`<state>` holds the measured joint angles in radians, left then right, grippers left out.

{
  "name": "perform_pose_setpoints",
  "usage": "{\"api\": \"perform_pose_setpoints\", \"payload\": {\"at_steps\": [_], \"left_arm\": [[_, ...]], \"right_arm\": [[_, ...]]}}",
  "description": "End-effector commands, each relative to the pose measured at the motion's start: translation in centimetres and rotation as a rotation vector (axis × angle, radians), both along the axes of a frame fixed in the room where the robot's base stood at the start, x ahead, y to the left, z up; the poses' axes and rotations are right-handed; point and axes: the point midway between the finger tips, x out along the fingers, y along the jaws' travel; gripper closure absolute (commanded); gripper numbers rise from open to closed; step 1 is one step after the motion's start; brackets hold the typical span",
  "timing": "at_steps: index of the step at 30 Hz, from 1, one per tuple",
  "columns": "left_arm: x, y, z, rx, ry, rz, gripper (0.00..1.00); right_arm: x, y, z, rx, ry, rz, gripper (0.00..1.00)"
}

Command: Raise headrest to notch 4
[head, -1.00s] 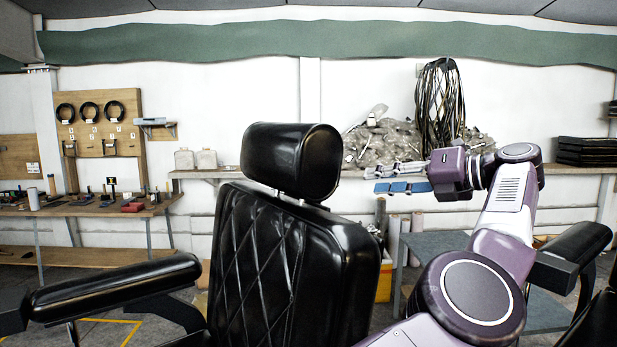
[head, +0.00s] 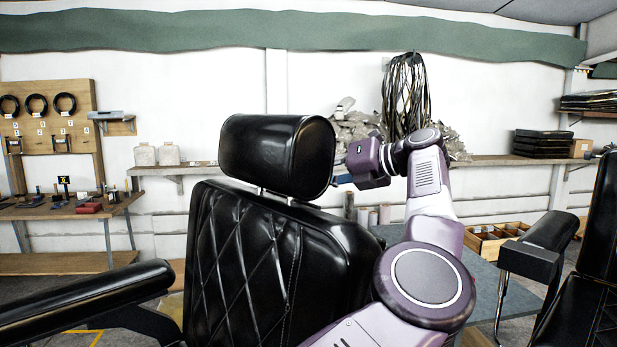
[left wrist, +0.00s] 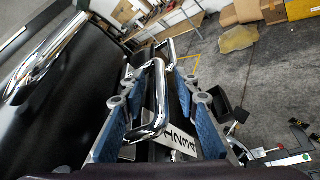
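The black headrest (head: 277,156) stands on short chrome posts, with a gap above the quilted black backrest (head: 255,260). My right arm comes in from the bottom right of the head view. My right gripper (head: 343,180) is just right of the headrest; its fingers are almost wholly hidden behind it, so contact and opening cannot be told. In the left wrist view, my left gripper (left wrist: 162,75) has its blue-padded fingers spread, with a bent chrome bar (left wrist: 160,95) between them and space on both sides. A pale plate (left wrist: 182,142) with notch numbers, 4 among them, lies beside the bar.
A padded armrest (head: 85,300) extends left of the backrest. Another black chair (head: 600,230) stands at the right edge. A wall shelf (head: 490,161) runs behind, and a grey table (head: 500,285) and wooden divided tray (head: 495,238) stand beyond my right arm.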

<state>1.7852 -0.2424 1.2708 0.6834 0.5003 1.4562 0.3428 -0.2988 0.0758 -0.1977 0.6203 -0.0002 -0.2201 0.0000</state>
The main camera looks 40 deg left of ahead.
Motion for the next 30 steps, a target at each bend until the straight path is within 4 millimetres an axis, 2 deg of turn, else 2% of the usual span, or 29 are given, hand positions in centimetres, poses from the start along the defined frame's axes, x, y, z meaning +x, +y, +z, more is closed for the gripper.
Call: {"api": "perform_pose_setpoints", "payload": {"at_steps": [3, 9, 18, 30], "left_arm": [[0.0, 0.3, -0.1, 0.001, 0.0, -0.002, 0.71], [0.0, 0.4, -0.1, 0.001, 0.0, -0.002, 0.71], [0.0, 0.4, -0.1, 0.0, 0.0, -0.001, 1.0], [0.0, 0.6, 0.3, 0.001, 0.0, -0.001, 1.0]], "right_arm": [[-0.1, 1.0, 0.0, 0.011, 0.0, 0.002, 0.6], [-0.1, 0.3, 0.0, 0.003, 0.001, 0.005, 0.6], [-0.1, -0.6, 0.0, -0.007, 0.001, 0.004, 0.6], [-0.1, -0.5, 0.5, -0.006, 0.002, 0.002, 0.6]]}}
